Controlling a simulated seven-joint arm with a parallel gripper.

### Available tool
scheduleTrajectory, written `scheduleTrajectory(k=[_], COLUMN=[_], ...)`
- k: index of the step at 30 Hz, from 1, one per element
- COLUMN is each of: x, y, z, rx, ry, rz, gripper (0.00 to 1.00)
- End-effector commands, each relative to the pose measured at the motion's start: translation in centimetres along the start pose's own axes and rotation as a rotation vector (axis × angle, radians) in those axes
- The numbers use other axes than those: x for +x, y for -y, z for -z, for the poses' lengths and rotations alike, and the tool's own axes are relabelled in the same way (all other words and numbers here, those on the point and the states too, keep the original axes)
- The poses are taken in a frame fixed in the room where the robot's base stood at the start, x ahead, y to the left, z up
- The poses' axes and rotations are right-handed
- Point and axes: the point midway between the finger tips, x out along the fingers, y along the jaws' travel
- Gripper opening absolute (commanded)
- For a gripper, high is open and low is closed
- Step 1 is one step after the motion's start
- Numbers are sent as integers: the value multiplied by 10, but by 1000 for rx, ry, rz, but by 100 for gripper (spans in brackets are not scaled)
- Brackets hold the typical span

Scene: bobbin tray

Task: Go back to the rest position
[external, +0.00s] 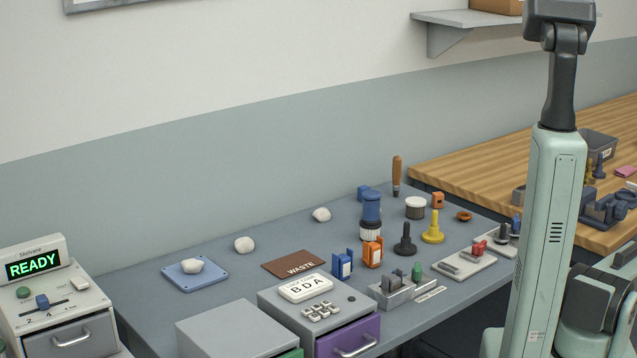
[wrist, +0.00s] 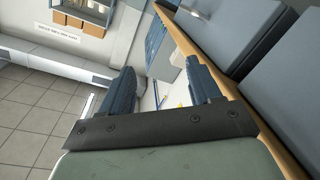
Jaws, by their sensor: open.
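My gripper (wrist: 158,92) shows in the wrist view with its two dark fingers spread wide apart and nothing between them. It points out over the room, with a tiled floor and bench edges behind it. In the external view my arm stands upright at the right and its upper end runs to the top edge of the picture. The gripper's fingers are not visible there. The arm is well above the grey table (external: 230,256) and touches nothing on it.
The table holds white lumps (external: 245,245), a brown WASTE mat (external: 293,264), a blue plate (external: 174,275) and several small coloured parts. A READY panel (external: 34,263) stands at the left. A wooden bench (external: 480,155) is behind right. Air above the table is clear.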

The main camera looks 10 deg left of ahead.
Motion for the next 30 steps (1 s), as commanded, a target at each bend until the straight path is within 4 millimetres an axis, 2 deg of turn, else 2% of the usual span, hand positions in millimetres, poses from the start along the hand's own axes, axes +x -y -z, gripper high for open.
scheduleTrajectory(k=[1, 6, 8, 11, 15, 17, 21, 26, 30], x=[-3, -21, -30, -50, -90, -111, -166, -238, -310], y=[6, 28, 39, 62, 111, 136, 195, 258, 306], z=[-32, -123, -154, -204, -262, -280, -310, -331, -340], rx=[9, 45, 64, 112, 217, 273, 410, 563, 682], ry=[37, 153, 197, 282, 429, 499, 677, 900, 1116], rz=[7, 39, 55, 95, 187, 236, 357, 488, 592], gripper=[63, 63, 63, 63, 63, 63, 63, 63, 63])
